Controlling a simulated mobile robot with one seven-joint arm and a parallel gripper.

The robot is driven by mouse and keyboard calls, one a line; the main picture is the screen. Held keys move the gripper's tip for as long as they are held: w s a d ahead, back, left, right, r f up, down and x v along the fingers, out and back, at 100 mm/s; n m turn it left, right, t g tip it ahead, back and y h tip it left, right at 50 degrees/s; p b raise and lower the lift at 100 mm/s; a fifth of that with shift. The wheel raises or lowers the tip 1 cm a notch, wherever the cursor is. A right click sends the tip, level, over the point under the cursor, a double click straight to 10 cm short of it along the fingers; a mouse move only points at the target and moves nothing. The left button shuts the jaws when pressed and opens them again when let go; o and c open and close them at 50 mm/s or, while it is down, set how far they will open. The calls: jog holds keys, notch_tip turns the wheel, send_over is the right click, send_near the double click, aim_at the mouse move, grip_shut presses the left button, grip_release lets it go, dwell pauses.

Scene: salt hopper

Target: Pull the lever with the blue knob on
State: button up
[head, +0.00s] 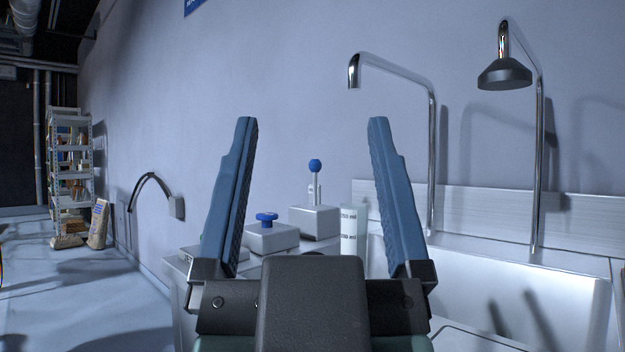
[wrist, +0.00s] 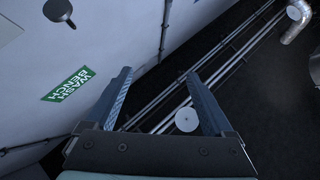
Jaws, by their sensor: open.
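The lever with the blue knob (head: 315,166) stands upright on a grey box (head: 314,222) at the back of the counter, against the wall. In the head view it shows between the fingers of my gripper (head: 311,122), farther away than they are. My gripper is open and empty, and its blue fingers are wide apart. In the wrist view my gripper (wrist: 156,88) is also open, with nothing between the fingers; the lever does not show there.
A blue push knob (head: 267,217) on another box sits left of the lever. A white labelled bottle (head: 352,230) stands to its right. Two chrome pipes, one a curved spout (head: 433,140), one with a dark shower head (head: 504,74), rise behind the white sink (head: 585,290).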

jog(key=shift+r+p, duration=0.3)
jog(key=c, duration=0.4)
notch_tip(320, 180, up, 8)
jog(key=p, duration=0.7)
jog(key=shift+f+p, duration=0.2)
jog(key=shift+p, duration=0.1)
grip_shut()
notch_tip(320, 180, up, 36)
jog(key=p, duration=3.5)
jog(key=shift+p, duration=0.4)
jog(key=shift+f, duration=0.1)
